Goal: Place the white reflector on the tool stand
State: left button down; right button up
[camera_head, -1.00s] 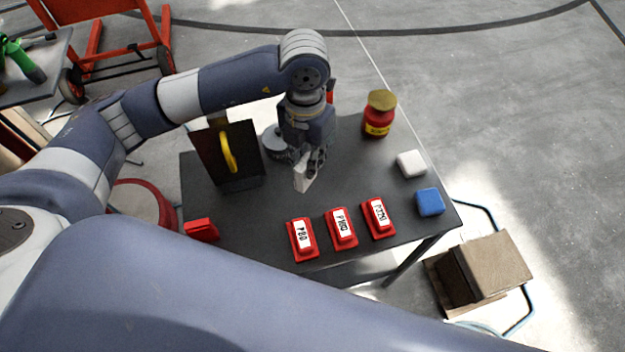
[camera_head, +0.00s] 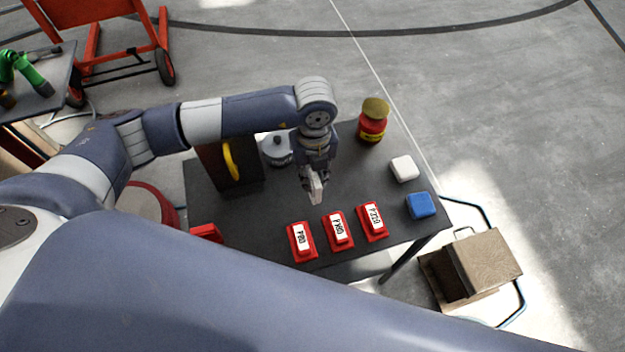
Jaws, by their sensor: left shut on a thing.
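My left gripper (camera_head: 315,182) is shut on a small white piece (camera_head: 316,190), which looks like the white reflector, and holds it pointing down above the dark table (camera_head: 345,178). It is behind the row of red labelled blocks. Whether the piece touches the table I cannot tell. A second white block (camera_head: 404,169) lies at the table's right side. I cannot tell for sure which thing is the tool stand; a green tool stands on a side table (camera_head: 50,92) at the far left. My right gripper is not in view.
Red labelled blocks (camera_head: 301,241) line the table's front edge. A blue block (camera_head: 421,205), a red jar (camera_head: 373,122), a grey round object (camera_head: 277,151) and a dark upright panel with a yellow handle (camera_head: 231,160) also stand there. A cardboard box (camera_head: 484,262) is on the floor at right.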

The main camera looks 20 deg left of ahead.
aim_at(313, 184)
pick_arm(q)
notch_tip(313, 184, down, 3)
jog(key=shift+f+p, duration=0.1)
jog(key=shift+p, duration=0.35)
jog(key=shift+f, duration=0.45)
jog(key=shift+f, duration=0.15)
jog(key=c, duration=1.4)
grip_release()
jog(key=shift+c, duration=0.2)
